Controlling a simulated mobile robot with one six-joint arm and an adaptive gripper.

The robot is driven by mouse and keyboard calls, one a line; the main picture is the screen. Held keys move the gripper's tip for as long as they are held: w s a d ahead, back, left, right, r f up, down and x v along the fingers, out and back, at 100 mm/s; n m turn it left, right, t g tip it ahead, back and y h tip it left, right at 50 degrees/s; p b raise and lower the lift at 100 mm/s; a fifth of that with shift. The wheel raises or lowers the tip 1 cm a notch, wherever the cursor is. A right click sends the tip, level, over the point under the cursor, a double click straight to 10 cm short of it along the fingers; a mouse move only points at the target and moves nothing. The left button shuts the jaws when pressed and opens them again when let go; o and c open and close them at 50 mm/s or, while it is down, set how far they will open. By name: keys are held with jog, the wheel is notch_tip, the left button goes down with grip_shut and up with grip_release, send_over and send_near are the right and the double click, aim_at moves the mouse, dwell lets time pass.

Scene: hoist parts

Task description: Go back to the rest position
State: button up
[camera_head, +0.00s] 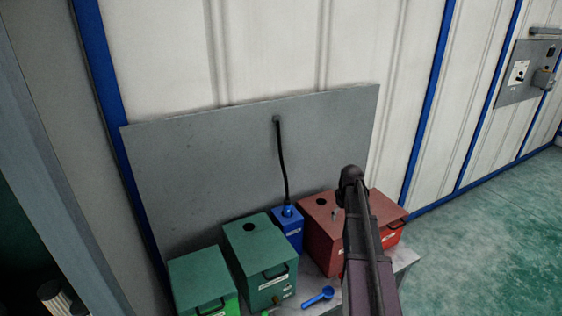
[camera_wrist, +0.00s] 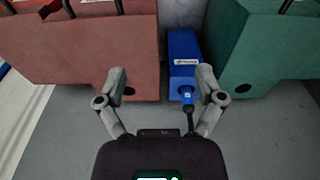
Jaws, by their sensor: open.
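My gripper (camera_wrist: 160,85) shows in the wrist view with its two fingers spread apart and nothing between the tips. A blue box with a black cable (camera_wrist: 183,62) lies beyond the fingers, toward the right one. The red box (camera_wrist: 90,50) is on its left and a green box (camera_wrist: 265,45) on its right in that view. In the head view my dark arm rises in front of the red box (camera_head: 320,228) and hides part of it. The gripper's fingers cannot be made out there.
The boxes stand on a grey bench (camera_head: 405,258) against a grey back panel (camera_head: 190,165). Two green boxes (camera_head: 262,250) stand left of the blue box (camera_head: 287,230). A blue handled tool (camera_head: 318,297) lies in front. Open green floor (camera_head: 480,230) is at the right.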

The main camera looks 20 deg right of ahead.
jog(key=shift+a, duration=0.1)
jog(key=s+a+m, duration=0.1)
jog(key=s+a, duration=0.5)
jog(key=a, duration=0.3)
jog(key=s+a+g, duration=0.1)
jog(key=s+a, duration=0.5)
jog(key=a, duration=0.3)
jog(key=s+a+m, duration=0.1)
jog(key=s+a, duration=0.5)
jog(key=a, duration=0.4)
jog(key=shift+s+m, duration=0.15)
jog(key=shift+m, duration=0.15)
